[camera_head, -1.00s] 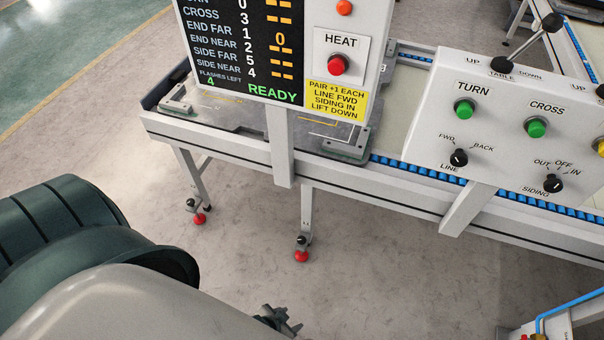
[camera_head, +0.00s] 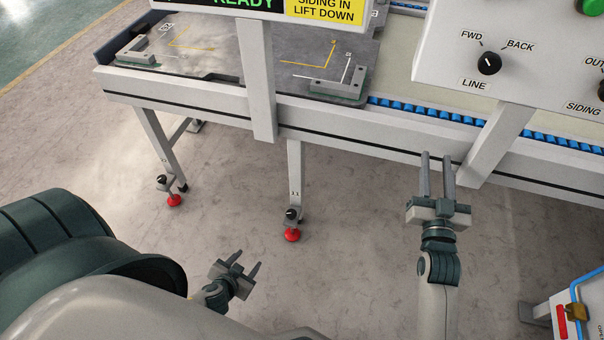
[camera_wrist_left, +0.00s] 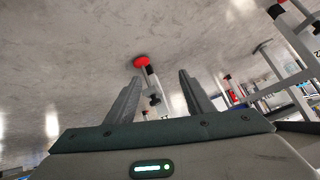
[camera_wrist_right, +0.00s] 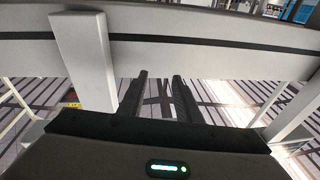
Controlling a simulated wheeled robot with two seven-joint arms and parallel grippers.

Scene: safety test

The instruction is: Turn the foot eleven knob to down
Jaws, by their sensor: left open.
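Foot eleven (camera_head: 292,234) is a red pad under the table leg marked "11" (camera_head: 295,193). Its black knob (camera_head: 292,214) sits on a grey bracket just above the pad; its pointer is too small to read. My left gripper (camera_head: 247,261) is open and empty, low, left of and nearer than that foot, apart from it. In the left wrist view, a red foot (camera_wrist_left: 141,60) and a dark knob (camera_wrist_left: 154,99) show between and beyond the open fingers (camera_wrist_left: 159,76). My right gripper (camera_head: 437,156) has its fingers apart and empty, in front of the conveyor's side rail.
A similar red foot (camera_head: 174,200) with a knob stands to the left. A control panel (camera_head: 440,70) with a LINE knob (camera_head: 489,63) is at upper right, on a white post (camera_head: 495,140). A blue-edged cabinet (camera_head: 585,305) is at lower right. Floor around foot eleven is clear.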

